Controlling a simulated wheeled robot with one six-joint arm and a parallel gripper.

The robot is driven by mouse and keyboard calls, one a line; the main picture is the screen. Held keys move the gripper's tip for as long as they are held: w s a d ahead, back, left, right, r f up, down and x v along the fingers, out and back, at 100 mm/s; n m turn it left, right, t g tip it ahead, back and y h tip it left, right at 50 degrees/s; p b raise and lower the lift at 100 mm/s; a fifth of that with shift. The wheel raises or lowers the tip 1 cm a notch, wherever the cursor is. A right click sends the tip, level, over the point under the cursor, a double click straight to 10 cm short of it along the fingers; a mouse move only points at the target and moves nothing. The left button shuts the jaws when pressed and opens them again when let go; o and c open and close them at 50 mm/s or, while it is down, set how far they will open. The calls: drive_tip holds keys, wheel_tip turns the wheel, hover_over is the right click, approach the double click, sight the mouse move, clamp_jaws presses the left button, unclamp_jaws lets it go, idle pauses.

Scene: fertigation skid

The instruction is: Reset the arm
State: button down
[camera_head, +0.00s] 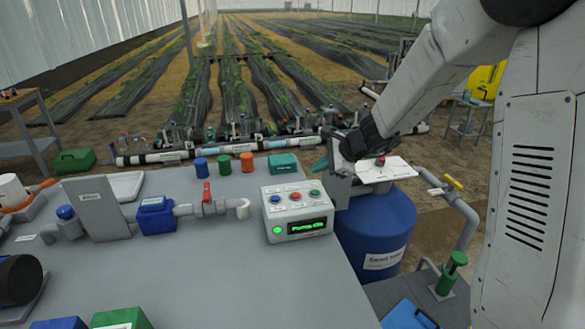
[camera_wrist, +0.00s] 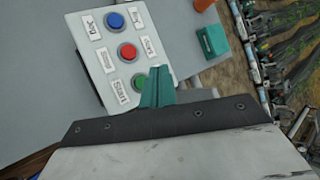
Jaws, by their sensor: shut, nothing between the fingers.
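My arm comes in from the right in the head view and reaches down to the left. My gripper (camera_head: 321,164) has teal fingers beside the upper right of the control box (camera_head: 290,205). In the wrist view, its fingers (camera_wrist: 158,74) are together with nothing between them, next to the green button (camera_wrist: 139,82). I cannot tell whether they touch the box. The box has blue, red and green buttons, a lit green lamp (camera_head: 277,230) and a display (camera_head: 308,228) reading "Pump On".
A blue drum (camera_head: 377,240) stands right of the grey bench (camera_head: 240,290). On the bench, a pipe with a red-handled valve (camera_head: 207,193) lies left of the box. Blue, green and orange cups and a teal box (camera_head: 284,164) stand behind. The bench front is partly clear.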

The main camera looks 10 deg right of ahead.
drive_tip(key=shift+s+a, duration=0.1)
drive_tip(key=shift+a, duration=0.05)
drive_tip(key=s+a+r+n+g, duration=0.25)
drive_tip(key=s+n, duration=0.25)
drive_tip(key=s, duration=0.4)
drive_tip(key=s+a+r+n+g, duration=0.1)
drive_tip(key=s+n+g, duration=0.4)
drive_tip(key=s, duration=0.4)
drive_tip(key=s+d+r+n+h, duration=0.2)
drive_tip(key=s+n, duration=0.1)
drive_tip(key=s, duration=0.4)
drive_tip(key=s+d+r+n+t+h, duration=0.1)
drive_tip(key=s+d+r+n+h, duration=0.1)
drive_tip(key=s, duration=0.5)
drive_tip(key=s+d+r+n+t+h, duration=0.1)
drive_tip(key=s+d+r+n+h, duration=0.1)
drive_tip(key=s, duration=0.5)
drive_tip(key=shift+r+n, duration=0.8)
drive_tip(key=shift+r, duration=0.3)
